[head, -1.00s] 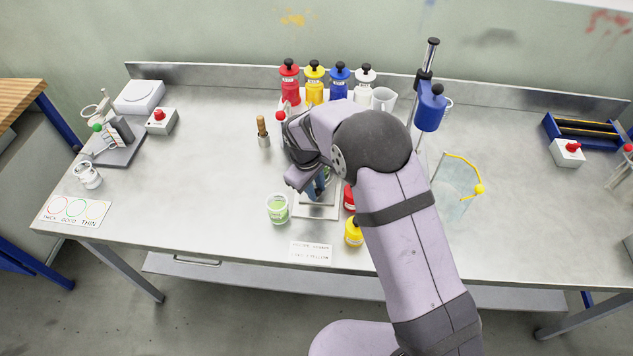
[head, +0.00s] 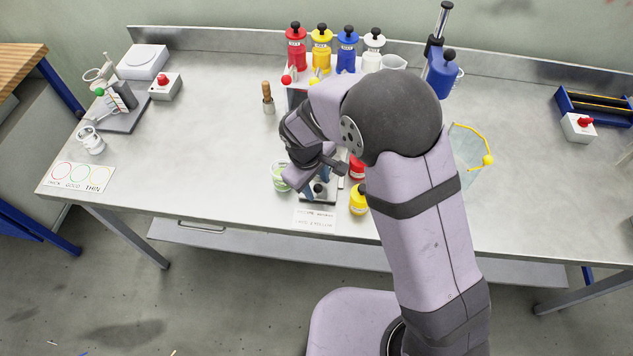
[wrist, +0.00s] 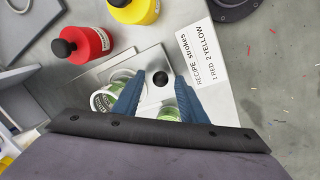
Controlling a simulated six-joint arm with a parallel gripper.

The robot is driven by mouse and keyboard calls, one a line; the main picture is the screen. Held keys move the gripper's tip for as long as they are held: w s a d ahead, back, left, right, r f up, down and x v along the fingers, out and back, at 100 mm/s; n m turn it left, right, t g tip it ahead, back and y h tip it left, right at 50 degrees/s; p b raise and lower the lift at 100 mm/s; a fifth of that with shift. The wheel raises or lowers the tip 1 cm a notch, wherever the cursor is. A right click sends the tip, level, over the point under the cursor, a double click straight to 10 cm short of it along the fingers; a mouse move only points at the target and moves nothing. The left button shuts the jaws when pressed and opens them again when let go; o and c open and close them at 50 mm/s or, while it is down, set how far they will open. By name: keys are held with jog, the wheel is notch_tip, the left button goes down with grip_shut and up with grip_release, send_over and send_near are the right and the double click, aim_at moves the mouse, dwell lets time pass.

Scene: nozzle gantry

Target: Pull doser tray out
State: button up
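The doser tray (head: 318,198) is a flat pale metal plate at the front of the doser, in the middle of the bench. A black round knob (wrist: 160,78) stands on it and also shows in the head view (head: 318,188). My gripper (wrist: 158,80) is over the tray with its two blue fingers apart, one on each side of the knob in the wrist view. I cannot tell whether they touch it. A cup with green contents (head: 279,178) is left of the tray; green contents (wrist: 168,113) also show between my fingers. My arm hides much of the doser.
A red bottle (wrist: 82,42) and a yellow bottle (wrist: 135,10) stand close beside the tray. A recipe card (wrist: 203,57) lies near the front edge of the bench. Several coloured bottles (head: 321,50) line the back. The bench front left of the card is clear.

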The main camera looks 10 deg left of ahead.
dwell(0.3)
notch_tip(320, 180, up, 7)
jog(key=s+b, duration=0.1)
jog(key=shift+a+b, duration=0.4)
jog(key=shift+s+r, duration=0.1)
dwell(0.4)
